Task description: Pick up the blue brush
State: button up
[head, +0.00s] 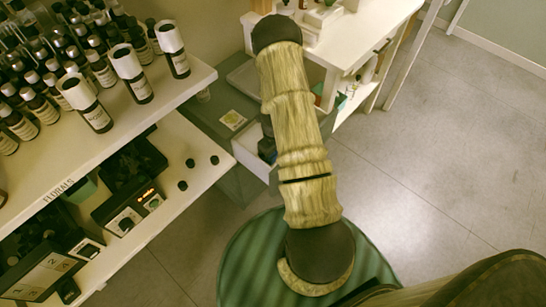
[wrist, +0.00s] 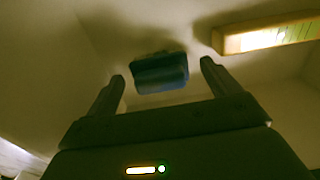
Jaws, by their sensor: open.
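In the wrist view a small blue block-like thing with a dark, blurred upper side, likely the blue brush (wrist: 160,76), shows between and just beyond my fingertips. My gripper (wrist: 162,70) is open, one finger on each side of it. I see no finger touching it. In the head view my arm covers the middle of the scene, and I cannot make out the brush or my fingers there.
A white open drawer (head: 250,158) in a grey cabinet (head: 205,112) lies beside my arm. A shelf (head: 205,76) with several bottles stands left, above a lower shelf (head: 150,232) with small devices. A pale, yellow-lit bar (wrist: 268,36) shows upper right in the wrist view. Floor (head: 440,150) is clear right.

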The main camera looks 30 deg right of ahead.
jog(key=shift+f, duration=0.9)
jog(key=c, duration=1.1)
notch_tip(320, 180, up, 10)
jog(key=shift+r+p, duration=0.1)
jog(key=shift+p, duration=0.55)
